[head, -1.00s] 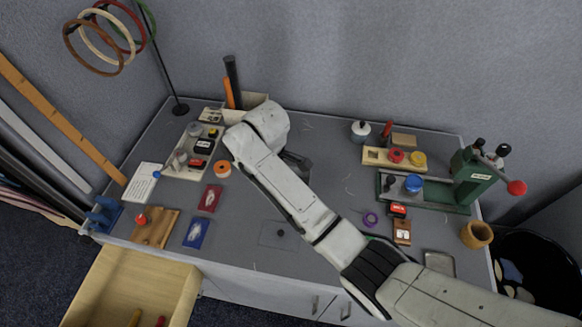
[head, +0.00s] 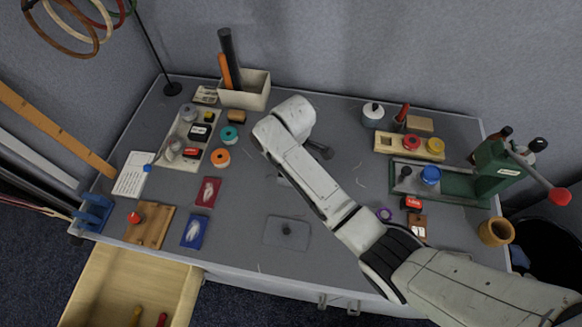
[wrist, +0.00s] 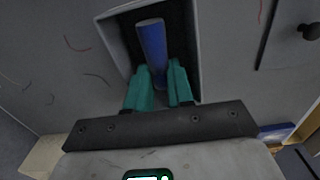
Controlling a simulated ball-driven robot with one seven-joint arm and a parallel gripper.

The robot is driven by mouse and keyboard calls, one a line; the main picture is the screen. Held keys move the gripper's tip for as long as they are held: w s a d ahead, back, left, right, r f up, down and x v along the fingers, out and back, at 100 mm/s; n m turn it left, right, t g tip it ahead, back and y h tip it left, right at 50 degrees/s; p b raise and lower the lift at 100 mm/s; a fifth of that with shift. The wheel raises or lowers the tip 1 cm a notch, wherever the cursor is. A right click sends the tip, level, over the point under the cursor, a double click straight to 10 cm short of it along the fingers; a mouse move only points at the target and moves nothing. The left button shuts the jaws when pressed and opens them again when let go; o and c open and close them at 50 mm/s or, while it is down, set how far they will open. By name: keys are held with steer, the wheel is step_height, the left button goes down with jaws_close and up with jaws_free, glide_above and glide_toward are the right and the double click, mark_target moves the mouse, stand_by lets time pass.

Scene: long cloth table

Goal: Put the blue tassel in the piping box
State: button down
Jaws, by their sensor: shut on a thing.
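My gripper (wrist: 159,72), with teal fingers, is shut on a blue cylinder, the blue tassel (wrist: 152,38), in the wrist view. The tassel points away from my fingertips, over a box (wrist: 197,48) with a pale rim and dark inside. I cannot tell how deep the tassel is, or whether it touches the box. No label shows on this box, so I cannot confirm it is the piping box. In the head view my arm hides my fingers, the tassel and this box.
A cream box (head: 246,98) with black and orange rolls stands at the back. A tray (head: 173,154) of small things is left, a green press (head: 493,174) right. An open drawer (head: 110,285) juts out in front.

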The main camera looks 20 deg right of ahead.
steer(key=shift+s+f+b, duration=0.2)
steer(key=shift+f+b, duration=0.15)
steer(key=shift+f, duration=0.45)
steer(key=shift+w, duration=0.1)
steer(key=c, duration=1.3)
jaws_free()
steer(key=shift+o, duration=0.2)
step_height(320, 180, up, 12)
steer(key=p, duration=0.1)
